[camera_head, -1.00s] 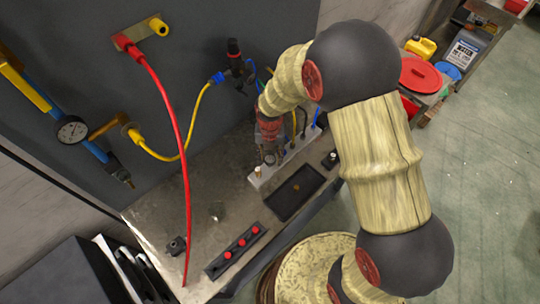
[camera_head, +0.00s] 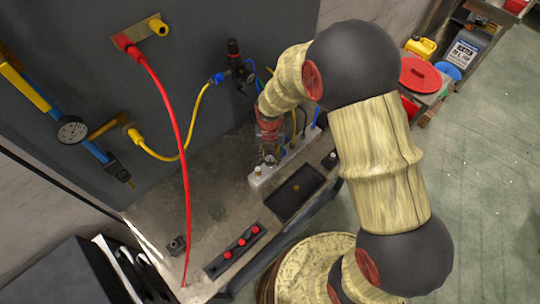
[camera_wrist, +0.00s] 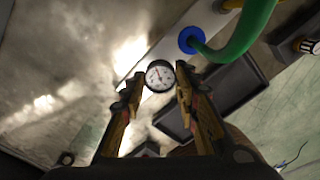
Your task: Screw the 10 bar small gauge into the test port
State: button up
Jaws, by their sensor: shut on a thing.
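A small round gauge (camera_wrist: 160,75) with a white dial and dark rim sits between my fingertips in the wrist view. My gripper (camera_wrist: 157,88) is shut on it. The dial faces the camera, and its stem and threads are hidden. In the head view my gripper (camera_head: 269,153) is at the near left part of a pale port block (camera_head: 290,158) on the bench. In the wrist view the gauge overlaps the block (camera_wrist: 165,48) in the picture. I cannot tell which port is the test port, or whether the gauge touches one.
A green hose (camera_wrist: 245,35) rises from a blue-ringed port (camera_wrist: 191,39) close to the gauge. A dark tray (camera_head: 296,190) lies beside the block. A strip with red buttons (camera_head: 234,250) and a hanging red hose (camera_head: 180,150) are further left. The bench between is mostly clear.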

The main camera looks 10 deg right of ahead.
jog(key=m, duration=0.5)
grip_shut()
jog(key=m, duration=1.6)
jog(key=o, duration=0.9)
grip_release()
jog(key=o, duration=0.3)
jog(key=shift+o, duration=1.4)
notch_tip(320, 180, up, 12)
